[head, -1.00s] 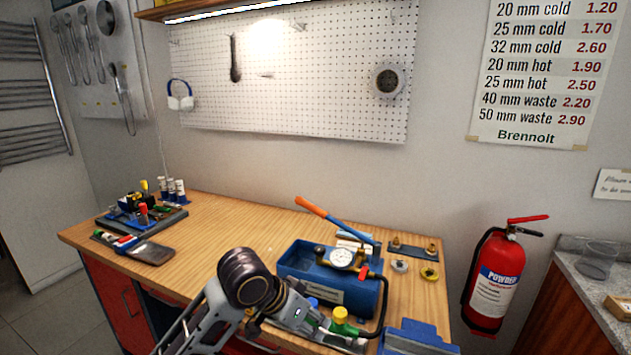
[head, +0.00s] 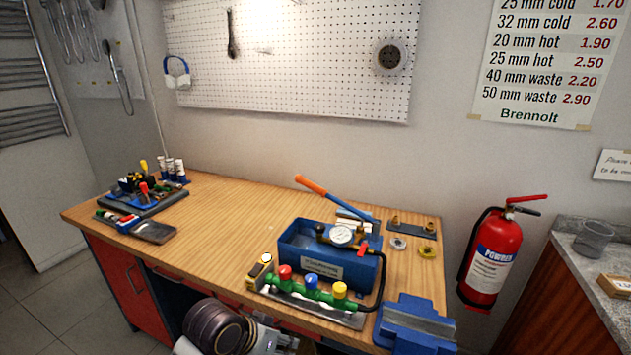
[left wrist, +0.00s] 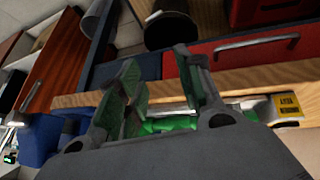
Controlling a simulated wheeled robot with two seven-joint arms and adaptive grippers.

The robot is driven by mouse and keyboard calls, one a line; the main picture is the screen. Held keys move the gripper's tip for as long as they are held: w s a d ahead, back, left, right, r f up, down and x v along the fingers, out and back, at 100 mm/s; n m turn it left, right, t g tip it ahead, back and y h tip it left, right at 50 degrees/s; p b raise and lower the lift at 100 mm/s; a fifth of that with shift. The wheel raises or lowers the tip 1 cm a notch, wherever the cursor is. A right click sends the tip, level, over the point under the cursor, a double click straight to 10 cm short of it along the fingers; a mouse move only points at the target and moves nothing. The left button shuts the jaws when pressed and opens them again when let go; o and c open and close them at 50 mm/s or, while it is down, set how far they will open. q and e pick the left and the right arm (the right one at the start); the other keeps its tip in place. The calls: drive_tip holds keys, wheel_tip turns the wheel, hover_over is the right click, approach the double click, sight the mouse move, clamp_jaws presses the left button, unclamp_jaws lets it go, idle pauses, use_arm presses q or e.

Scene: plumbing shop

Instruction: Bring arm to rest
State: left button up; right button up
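My left arm is low at the bottom of the head view, in front of the workbench (head: 215,230). Its gripper is mostly out of that picture. In the left wrist view my left gripper (left wrist: 158,65) has its two fingers apart with nothing between them. The bench's front edge (left wrist: 245,82) and a red drawer (left wrist: 240,55) show behind the fingers. My right arm and gripper are in neither view.
A green manifold (head: 300,288) with red, blue and yellow caps lies near the bench's front edge. A blue pump box (head: 305,250) and blue vise (head: 415,325) stand nearby. The bench's middle is clear.

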use_arm(q)
drive_tip(key=s+a+f+n+g+y, duration=0.1)
drive_tip(key=s+a+f+n+y, duration=0.25)
drive_tip(key=s+a+f, duration=0.8)
drive_tip(key=s+a+f+g+y, duration=0.1)
drive_tip(key=a+f, duration=0.2)
drive_tip(key=f, duration=1.3)
drive_tip(key=s+a+f, duration=0.2)
drive_tip(key=f, duration=1.3)
drive_tip(key=s+a+f, duration=0.4)
drive_tip(key=s+f, duration=0.5)
drive_tip(key=s, duration=0.1)
drive_tip(key=s+a+f+m+g, duration=0.1)
drive_tip(key=s+a+f, duration=0.3)
drive_tip(key=s+f, duration=0.6)
drive_tip(key=shift+f+y+p, duration=0.3)
drive_tip(key=shift+y+p, duration=0.05)
drive_tip(key=shift+p, duration=0.05)
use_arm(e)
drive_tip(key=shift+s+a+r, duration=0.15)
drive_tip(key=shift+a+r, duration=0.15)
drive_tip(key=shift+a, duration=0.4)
use_arm(q)
drive_tip(key=shift+s, duration=0.1)
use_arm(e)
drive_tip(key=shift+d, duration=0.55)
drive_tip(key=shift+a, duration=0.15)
